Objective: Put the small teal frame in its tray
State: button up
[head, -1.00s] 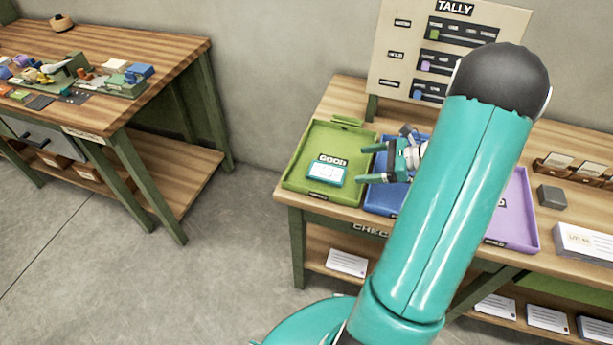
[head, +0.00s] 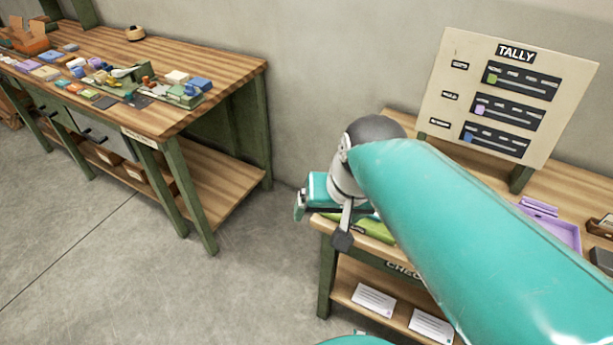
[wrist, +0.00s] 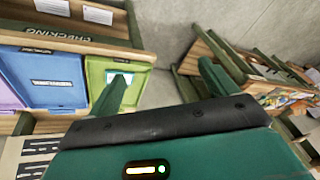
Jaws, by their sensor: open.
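The small teal frame (wrist: 118,74) is a flat teal-edged piece with a pale middle, lying in the green tray (wrist: 140,58) in the wrist view. One gripper finger partly covers it there. In the head view only the front part of the green tray (head: 375,230) shows; my arm hides the frame. My gripper (wrist: 163,76) is open, with nothing between its fingers. In the head view my gripper (head: 308,200) is in the air at the left end of the checking table, over the floor side.
A blue tray (wrist: 45,78) sits beside the green one, then a purple tray (head: 558,232). The tally board (head: 508,95) stands behind them. A wooden bench (head: 185,120) with many small items stands left, with open floor (head: 110,260) between.

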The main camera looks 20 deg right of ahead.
jog(key=s+r+n+t, duration=0.1)
jog(key=s+a+r+n+h, duration=0.1)
jog(key=n, duration=0.1)
jog(key=shift+a+t, duration=0.25)
jog(key=shift+t, duration=0.15)
dwell(0.9)
